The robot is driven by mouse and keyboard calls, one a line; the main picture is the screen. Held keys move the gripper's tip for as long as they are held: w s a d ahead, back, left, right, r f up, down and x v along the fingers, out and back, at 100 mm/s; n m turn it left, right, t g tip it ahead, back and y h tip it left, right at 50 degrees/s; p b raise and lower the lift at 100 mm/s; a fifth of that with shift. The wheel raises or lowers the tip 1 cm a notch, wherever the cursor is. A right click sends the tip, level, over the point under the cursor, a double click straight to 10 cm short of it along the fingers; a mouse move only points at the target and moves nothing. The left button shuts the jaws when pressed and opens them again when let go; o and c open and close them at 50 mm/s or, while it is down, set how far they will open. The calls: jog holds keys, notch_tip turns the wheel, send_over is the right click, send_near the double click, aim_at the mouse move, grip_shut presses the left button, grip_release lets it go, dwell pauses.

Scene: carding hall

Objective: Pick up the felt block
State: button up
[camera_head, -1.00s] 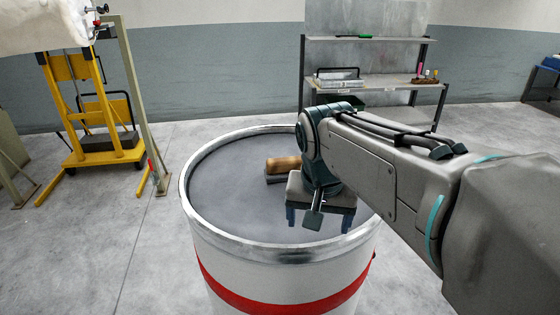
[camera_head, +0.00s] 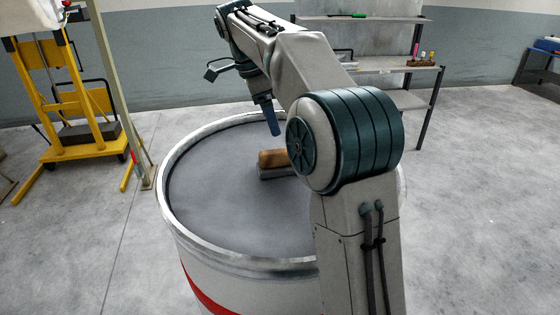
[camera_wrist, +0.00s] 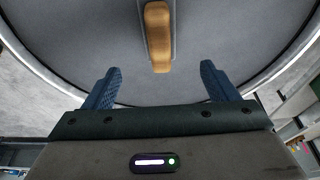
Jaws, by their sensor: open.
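The felt block (camera_head: 275,159) has a tan-brown rounded handle over a grey base. It lies on the dark grey top of a white drum (camera_head: 166,190) with a red band and pale rim. In the head view its right end is hidden behind my arm. In the wrist view the block (camera_wrist: 158,38) lies lengthwise, past the fingertips and centred between them. My gripper (camera_head: 268,120) is raised above the drum's far side, near the block, fingers pointing down. In the wrist view my gripper (camera_wrist: 160,69) is open, with nothing between its blue fingers.
The rest of the drum top is clear. A shelf rack (camera_head: 390,64) with small items stands behind the drum. A yellow wheeled stand (camera_head: 82,145) and a slanted post (camera_head: 112,90) are at the left. Floor on the right is free.

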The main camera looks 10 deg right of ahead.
jog(key=x, duration=0.7)
jog(key=shift+d+b, duration=0.35)
jog(key=shift+a+x, duration=0.1)
jog(key=shift+x, duration=1.4)
jog(key=shift+a+x, duration=0.15)
jog(key=shift+x, duration=1.35)
jog(key=c, duration=1.2)
jog(key=shift+r, duration=0.1)
jog(key=shift+r, duration=0.55)
notch_tip(320, 180, up, 3)
jog(key=shift+r, duration=0.1)
jog(key=s+d+r+b, duration=0.1)
jog(key=s+d+r, duration=0.5)
jog(key=d, duration=0.4)
jog(key=shift+r, duration=0.25)
jog(key=shift+s, duration=0.1)
